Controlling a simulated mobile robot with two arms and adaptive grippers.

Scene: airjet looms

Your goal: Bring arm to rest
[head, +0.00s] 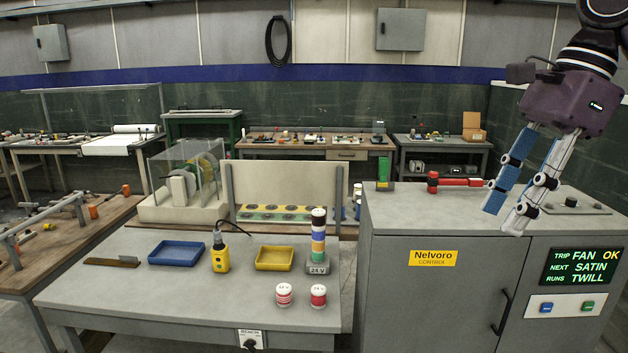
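My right gripper (507,215) hangs down from the upper right, over the top of the grey control cabinet (410,215). Its two long fingers are apart with a gap between them, and nothing shows in the gap. Whether the fingertips touch the cabinet top I cannot tell. My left gripper is not in view.
A red tool (455,182) lies on the cabinet left of the gripper; a dark knob (571,202) is to its right. The grey bench (190,300) holds a blue tray (177,253), yellow tray (274,258), yellow handheld device (220,257), stack light (318,240) and two red-white spools (318,296).

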